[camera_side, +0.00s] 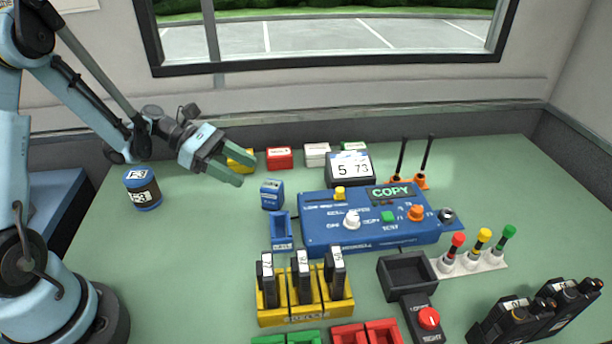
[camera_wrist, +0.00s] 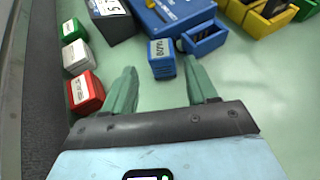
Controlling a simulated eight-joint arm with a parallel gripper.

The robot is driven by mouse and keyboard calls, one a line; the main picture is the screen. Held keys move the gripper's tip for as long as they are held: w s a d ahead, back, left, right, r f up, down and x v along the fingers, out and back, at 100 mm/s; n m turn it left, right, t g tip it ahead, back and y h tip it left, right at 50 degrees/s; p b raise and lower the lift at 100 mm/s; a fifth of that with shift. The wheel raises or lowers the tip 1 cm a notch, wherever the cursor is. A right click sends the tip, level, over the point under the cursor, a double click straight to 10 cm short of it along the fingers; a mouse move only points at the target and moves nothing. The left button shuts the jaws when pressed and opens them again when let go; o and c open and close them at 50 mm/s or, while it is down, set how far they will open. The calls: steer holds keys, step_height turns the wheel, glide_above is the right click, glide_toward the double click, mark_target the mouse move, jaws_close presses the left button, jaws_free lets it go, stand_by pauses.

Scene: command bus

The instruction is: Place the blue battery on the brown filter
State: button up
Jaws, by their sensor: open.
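The blue battery (camera_side: 271,194) is a small upright blue block with a pale label, standing on the green table left of the blue console. In the wrist view the battery (camera_wrist: 162,62) is ahead of my fingertips, roughly between them. The brown filter (camera_side: 143,189) is a short cylinder with a brown band, blue ends and a label reading F3. It stands at the left of the table, below my forearm, and is out of the wrist view. My gripper (camera_side: 236,172) is open and empty, up and left of the battery in the side view. Its spread green fingers (camera_wrist: 160,82) show in the wrist view.
A blue open holder (camera_side: 281,232) stands close to the battery, beside the blue console (camera_side: 365,222). Yellow, red (camera_side: 279,158), white and green blocks line the back. A yellow rack (camera_side: 304,312) holds black modules. The table between filter and battery is clear.

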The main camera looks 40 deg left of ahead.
steer(key=s+d+r+m+y, duration=0.1)
steer(key=s+r+m+y, duration=0.2)
steer(key=m, duration=0.6)
steer(key=s+d+r+m+y, duration=0.2)
steer(key=s+r+m+y, duration=0.1)
steer(key=s+m+y, duration=0.2)
steer(key=m+y, duration=0.2)
steer(key=m, duration=0.2)
steer(key=shift+r+t, duration=0.35)
steer(key=shift+t, duration=0.05)
steer(key=m, duration=0.1)
steer(key=s+m+t+y, duration=0.1)
steer(key=m, duration=0.1)
steer(key=r+m, duration=0.1)
steer(key=shift+s+a+m+y, duration=0.15)
steer(key=shift+a+m+y, duration=0.15)
steer(key=shift+y, duration=0.1)
steer(key=shift+c, duration=0.2)
steer(key=shift+d, duration=0.1)
